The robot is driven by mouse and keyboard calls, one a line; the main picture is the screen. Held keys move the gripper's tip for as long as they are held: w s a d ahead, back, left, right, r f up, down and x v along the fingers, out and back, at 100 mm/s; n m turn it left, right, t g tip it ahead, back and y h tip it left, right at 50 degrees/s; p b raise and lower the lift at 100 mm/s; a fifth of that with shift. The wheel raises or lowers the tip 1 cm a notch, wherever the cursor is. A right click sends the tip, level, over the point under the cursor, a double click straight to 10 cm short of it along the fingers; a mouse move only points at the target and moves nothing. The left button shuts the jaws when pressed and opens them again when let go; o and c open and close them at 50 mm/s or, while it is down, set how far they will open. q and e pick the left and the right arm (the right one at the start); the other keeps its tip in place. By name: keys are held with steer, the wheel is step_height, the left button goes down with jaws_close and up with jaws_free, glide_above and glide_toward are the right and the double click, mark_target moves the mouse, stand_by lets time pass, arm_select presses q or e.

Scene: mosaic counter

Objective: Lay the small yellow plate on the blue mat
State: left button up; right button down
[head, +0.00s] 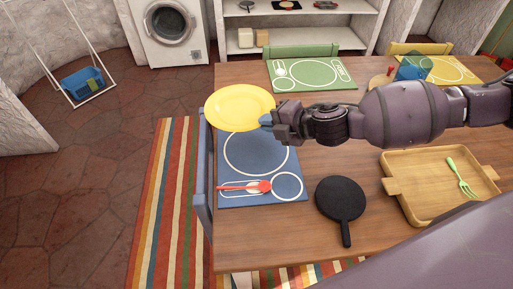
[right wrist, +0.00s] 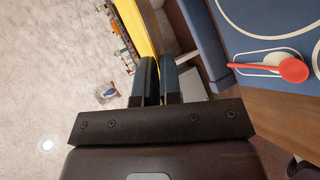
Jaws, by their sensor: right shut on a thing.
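The small yellow plate (head: 238,105) is in my right gripper (head: 268,119), which is shut on the plate's near right rim. It appears held up over the far end of the blue mat (head: 235,199) and overhangs the table's left edge in the head view. In the right wrist view the plate (right wrist: 134,28) shows as a yellow strip beyond the gripper's dark fingers (right wrist: 158,85). The mat (right wrist: 235,25) is at the upper right there. The mat has white outlines, and its large drawn circle is bare. My left gripper is not in view.
A red spoon (head: 262,186) lies across the mat's near part. A black pan (head: 340,197) is right of the mat. A wooden tray (head: 415,163) holds a green fork (head: 461,178). A green mat (head: 312,86) lies farther back. A blue chair (head: 203,170) stands at the left edge.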

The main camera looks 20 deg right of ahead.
steer(key=d+r+n+g+y, duration=0.1)
step_height(320, 180, up, 3)
steer(key=n+g+y, duration=0.3)
steer(key=n, duration=0.1)
glide_above(286, 156)
step_height(286, 156, down, 15)
steer(key=shift+r+b, duration=0.15)
steer(key=shift+b, duration=1.1)
steer(key=shift+f, duration=0.5)
step_height(286, 156, down, 4)
steer(key=shift+r+b, duration=0.2)
steer(key=shift+b, duration=0.35)
steer(key=shift+f, duration=0.35)
steer(key=shift+r, duration=0.1)
